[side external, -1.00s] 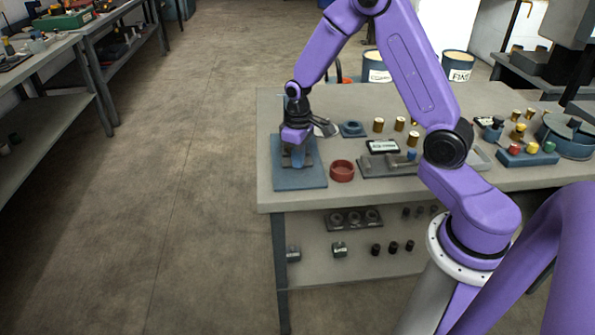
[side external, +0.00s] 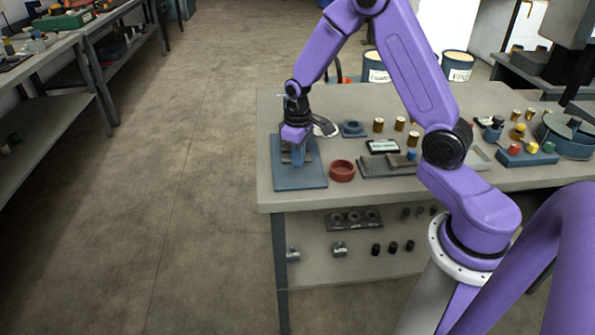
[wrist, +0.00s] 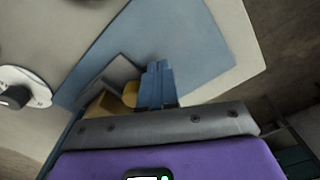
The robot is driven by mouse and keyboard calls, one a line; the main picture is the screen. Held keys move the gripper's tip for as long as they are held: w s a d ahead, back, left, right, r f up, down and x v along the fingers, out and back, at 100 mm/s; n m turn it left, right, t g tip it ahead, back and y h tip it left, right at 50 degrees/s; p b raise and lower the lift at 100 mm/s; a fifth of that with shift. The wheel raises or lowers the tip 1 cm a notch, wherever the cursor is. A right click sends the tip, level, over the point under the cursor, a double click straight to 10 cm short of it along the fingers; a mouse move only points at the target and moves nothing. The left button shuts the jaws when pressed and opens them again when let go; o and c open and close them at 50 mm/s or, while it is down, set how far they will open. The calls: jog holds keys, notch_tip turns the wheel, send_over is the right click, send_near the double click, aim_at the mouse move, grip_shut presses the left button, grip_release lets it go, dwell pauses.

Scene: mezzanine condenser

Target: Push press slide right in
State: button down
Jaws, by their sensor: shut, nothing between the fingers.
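A blue base plate (side external: 300,178) lies at the near left corner of the workbench. On it stands a small grey press fixture (side external: 286,157), mostly hidden behind my gripper in the side view. In the wrist view the fixture shows as a tilted grey block (wrist: 119,72) with brass-yellow parts (wrist: 130,94) beside it. I cannot tell which part is the slide. My gripper (wrist: 157,68) points down over the plate, its blue fingers shut together and empty, right beside the brass-yellow part. Whether they touch it is unclear. In the side view the gripper (side external: 298,160) partly covers the fixture.
A red ring dish (side external: 342,171) stands just right of the plate. A grey tray (side external: 385,168), a dark display (side external: 383,146), a blue block (side external: 353,129) and several brass cylinders (side external: 378,125) lie farther right. The bench's left edge is close to the plate.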

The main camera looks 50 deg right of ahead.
jog(key=shift+r, duration=0.1)
notch_tip(320, 180, up, 7)
dwell(0.9)
jog(key=shift+s+a, duration=0.1)
jog(key=shift+a, duration=0.05)
jog(key=s+a+r+n, duration=0.4)
jog(key=s+a+r, duration=0.1)
jog(key=s+a, duration=0.55)
jog(key=s+r+n, duration=0.1)
jog(key=s+n, duration=0.4)
jog(key=s, duration=1.3)
jog(key=shift+s+r+n, duration=0.3)
jog(key=shift+s, duration=0.05)
